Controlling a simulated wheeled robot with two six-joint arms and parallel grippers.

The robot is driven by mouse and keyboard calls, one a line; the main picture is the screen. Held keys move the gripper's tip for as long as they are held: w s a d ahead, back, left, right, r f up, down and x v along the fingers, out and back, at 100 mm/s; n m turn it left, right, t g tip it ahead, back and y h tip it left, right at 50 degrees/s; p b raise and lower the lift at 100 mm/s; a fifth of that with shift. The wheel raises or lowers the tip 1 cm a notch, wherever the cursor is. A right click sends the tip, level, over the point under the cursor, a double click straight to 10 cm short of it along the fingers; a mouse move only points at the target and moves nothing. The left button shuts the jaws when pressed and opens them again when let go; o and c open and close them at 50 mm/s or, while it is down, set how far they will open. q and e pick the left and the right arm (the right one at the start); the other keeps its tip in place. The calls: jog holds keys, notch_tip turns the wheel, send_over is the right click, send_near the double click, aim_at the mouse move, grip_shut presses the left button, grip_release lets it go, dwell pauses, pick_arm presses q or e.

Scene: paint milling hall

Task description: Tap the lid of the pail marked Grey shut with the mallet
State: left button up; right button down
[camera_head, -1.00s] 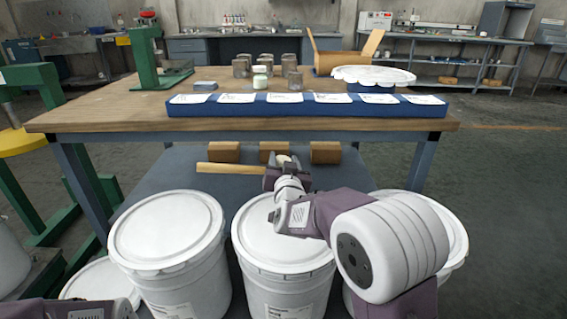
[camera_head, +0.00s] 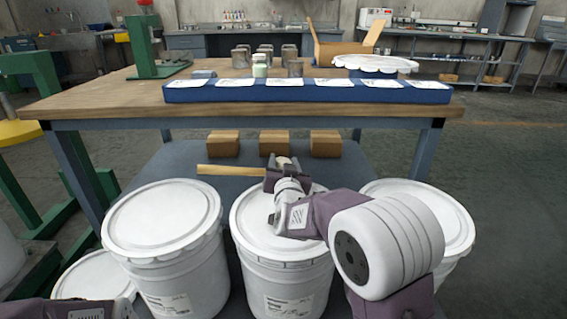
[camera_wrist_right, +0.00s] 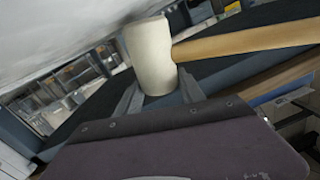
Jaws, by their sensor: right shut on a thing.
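The mallet has a cream head (camera_wrist_right: 150,55) and a pale wooden handle (camera_head: 230,170) that points left in the head view. My right gripper (camera_head: 285,172) is shut on the mallet at its head end, beyond the middle pail's lid. In the right wrist view the gripper's fingers (camera_wrist_right: 160,95) come up either side of the head. White lidded pails stand in front: left (camera_head: 162,220), middle (camera_head: 255,222) and right (camera_head: 455,225). Their labels are too small to read, so I cannot tell which is Grey. My left gripper is out of view.
A wooden-topped table (camera_head: 110,108) stands behind the pails, with a blue strip (camera_head: 300,91) of paper cards along its front. Wooden blocks (camera_head: 326,144) sit on its lower shelf (camera_head: 180,160). Another white lid (camera_head: 92,277) shows low at the left. A green stand (camera_head: 45,130) is at the left.

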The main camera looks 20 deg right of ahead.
notch_tip(320, 180, up, 6)
jog(key=p, duration=0.5)
jog(key=shift+r+p, duration=0.2)
jog(key=shift+p, duration=0.15)
jog(key=shift+f, duration=0.15)
